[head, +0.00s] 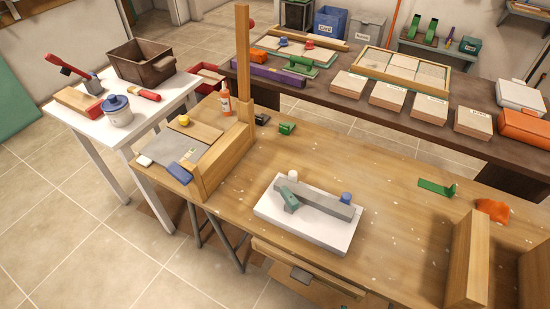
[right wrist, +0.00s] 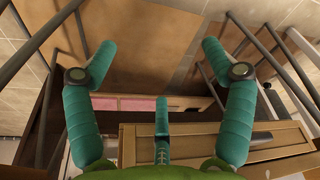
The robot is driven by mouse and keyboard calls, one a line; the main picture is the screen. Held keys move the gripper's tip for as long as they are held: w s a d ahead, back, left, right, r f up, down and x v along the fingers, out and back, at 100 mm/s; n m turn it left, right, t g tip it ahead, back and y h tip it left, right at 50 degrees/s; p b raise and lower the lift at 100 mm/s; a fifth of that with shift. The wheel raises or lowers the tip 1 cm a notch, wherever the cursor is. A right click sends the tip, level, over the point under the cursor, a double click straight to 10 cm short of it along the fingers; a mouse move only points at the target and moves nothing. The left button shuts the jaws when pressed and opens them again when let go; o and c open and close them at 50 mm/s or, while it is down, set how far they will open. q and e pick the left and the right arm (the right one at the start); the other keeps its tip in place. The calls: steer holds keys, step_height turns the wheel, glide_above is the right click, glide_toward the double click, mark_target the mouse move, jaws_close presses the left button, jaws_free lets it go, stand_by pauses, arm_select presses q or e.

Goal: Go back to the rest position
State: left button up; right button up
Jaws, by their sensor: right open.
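Behind the fingers is a brown flat panel (right wrist: 150,40), with thin dark legs at both sides. A wooden framed front (right wrist: 205,150) lies below and to the right of the fingers, seemingly near the hand. Neither gripper shows in the head view, and my left gripper is in no view.
The wooden workbench (head: 400,220) carries a white board (head: 310,228) with a grey bar, and upright wooden pieces (head: 468,260) at the right. A white side table (head: 75,117) stands at the left. Tiled floor is open at the lower left.

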steer(key=s+d+f+g+b, duration=0.1)
steer(key=s+d+f, duration=0.1)
steer(key=s+f, duration=1.3)
steer(key=shift+s+d+f+b, duration=0.3)
steer(key=shift+s+d+f, duration=0.05)
steer(key=shift+d, duration=0.05)
stand_by(0.8)
